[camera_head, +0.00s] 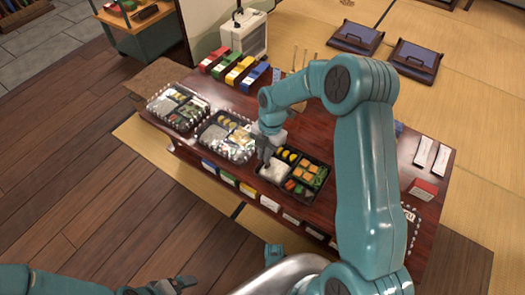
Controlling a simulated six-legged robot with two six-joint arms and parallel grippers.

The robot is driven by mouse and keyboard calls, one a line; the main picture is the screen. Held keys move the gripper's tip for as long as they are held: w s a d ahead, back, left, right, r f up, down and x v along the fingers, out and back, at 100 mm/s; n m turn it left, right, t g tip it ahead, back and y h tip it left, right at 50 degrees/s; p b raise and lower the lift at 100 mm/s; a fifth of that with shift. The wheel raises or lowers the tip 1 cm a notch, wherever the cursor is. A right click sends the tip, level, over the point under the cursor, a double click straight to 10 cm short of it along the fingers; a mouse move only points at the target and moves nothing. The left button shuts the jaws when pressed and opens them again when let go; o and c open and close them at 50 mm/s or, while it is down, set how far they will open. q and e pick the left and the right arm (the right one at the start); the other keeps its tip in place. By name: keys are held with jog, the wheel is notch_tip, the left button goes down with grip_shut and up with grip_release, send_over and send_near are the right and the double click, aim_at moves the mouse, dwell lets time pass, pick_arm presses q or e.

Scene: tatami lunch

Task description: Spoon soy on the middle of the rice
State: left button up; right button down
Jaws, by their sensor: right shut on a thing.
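The open black lunch box (301,203) stands on the dark red table, with white rice (275,172) in its left part and yellow, orange and green food in the others. My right gripper (264,158) is just above the upper left edge of the rice, pointing down. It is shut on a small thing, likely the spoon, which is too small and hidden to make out. I cannot make out any soy on the rice. My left gripper (176,285) is low at the bottom left, away from the table; its jaws are unclear.
Two covered lunch boxes stand to the left, one nearer (228,137) and one farther (178,107). Coloured packs (240,70) line the table's far edge. White packets (424,152) and a red card (423,189) lie at right. My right arm hides the table's middle right.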

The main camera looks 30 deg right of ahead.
jog(key=shift+s+d, duration=0.2)
jog(key=shift+s, duration=0.35)
jog(key=shift+s+d, duration=0.25)
jog(key=shift+s, duration=0.25)
jog(key=shift+s+d, duration=0.2)
jog(key=shift+s, duration=0.25)
jog(key=shift+s, duration=0.15)
jog(key=shift+s+d+f, duration=0.1)
jog(key=shift+s+d, duration=0.1)
jog(key=shift+s, duration=0.25)
jog(key=shift+s+d+f, duration=0.1)
jog(key=shift+s+d, duration=0.1)
jog(key=shift+s, duration=0.25)
jog(key=shift+r, duration=0.1)
jog(key=shift+d+p, duration=0.15)
jog(key=shift+p, duration=0.15)
jog(key=shift+w+r, duration=0.1)
jog(key=shift+w+d, duration=0.1)
jog(key=shift+d, duration=0.2)
